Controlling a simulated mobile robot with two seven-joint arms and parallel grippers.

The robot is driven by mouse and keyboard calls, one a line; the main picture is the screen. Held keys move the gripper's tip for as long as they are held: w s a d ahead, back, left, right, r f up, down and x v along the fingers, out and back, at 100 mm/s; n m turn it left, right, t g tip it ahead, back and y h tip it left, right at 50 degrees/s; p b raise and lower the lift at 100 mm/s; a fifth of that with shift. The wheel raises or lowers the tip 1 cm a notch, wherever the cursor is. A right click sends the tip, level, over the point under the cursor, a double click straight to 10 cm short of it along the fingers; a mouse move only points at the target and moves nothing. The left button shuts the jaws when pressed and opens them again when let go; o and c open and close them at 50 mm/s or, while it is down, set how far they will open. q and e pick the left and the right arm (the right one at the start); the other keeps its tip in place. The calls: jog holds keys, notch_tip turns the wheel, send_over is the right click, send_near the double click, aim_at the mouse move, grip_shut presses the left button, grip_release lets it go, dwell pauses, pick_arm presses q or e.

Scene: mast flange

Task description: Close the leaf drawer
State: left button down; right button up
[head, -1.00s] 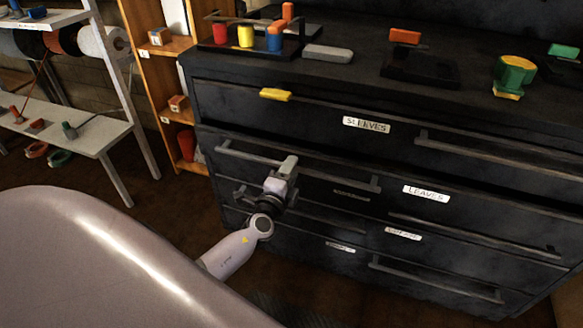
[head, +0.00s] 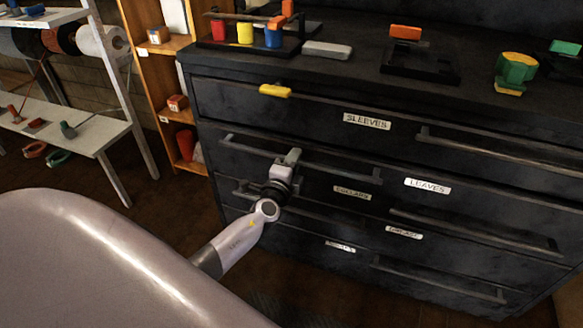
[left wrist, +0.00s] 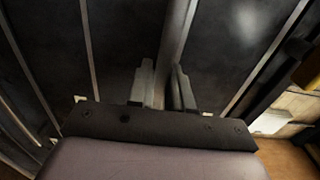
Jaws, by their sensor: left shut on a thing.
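The leaf drawer, labelled LEAVES (head: 427,186), is the second drawer down in the dark cabinet. Its long bar handle (head: 335,165) is on the left part of its front. My left gripper (head: 292,158) is shut on this handle; in the left wrist view the two fingers (left wrist: 163,88) stand on either side of the bar (left wrist: 178,35). The drawer front looks about flush with the SLEEVES drawer (head: 366,121) above; I cannot tell whether a small gap is left. My right gripper is not in view.
A white shelf (head: 85,135) stands at the left.

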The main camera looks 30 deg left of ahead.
pick_arm(q)
jog(key=shift+b+x, duration=0.4)
jog(key=shift+x, duration=0.8)
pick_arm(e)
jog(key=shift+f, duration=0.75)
pick_arm(q)
jog(key=shift+a+r, duration=0.1)
jog(key=shift+r, duration=0.05)
jog(key=c, duration=1.2)
grip_release()
jog(key=shift+o, duration=0.4)
jog(key=shift+w, duration=0.15)
jog(key=p+v, duration=0.1)
jog(key=v, duration=0.6)
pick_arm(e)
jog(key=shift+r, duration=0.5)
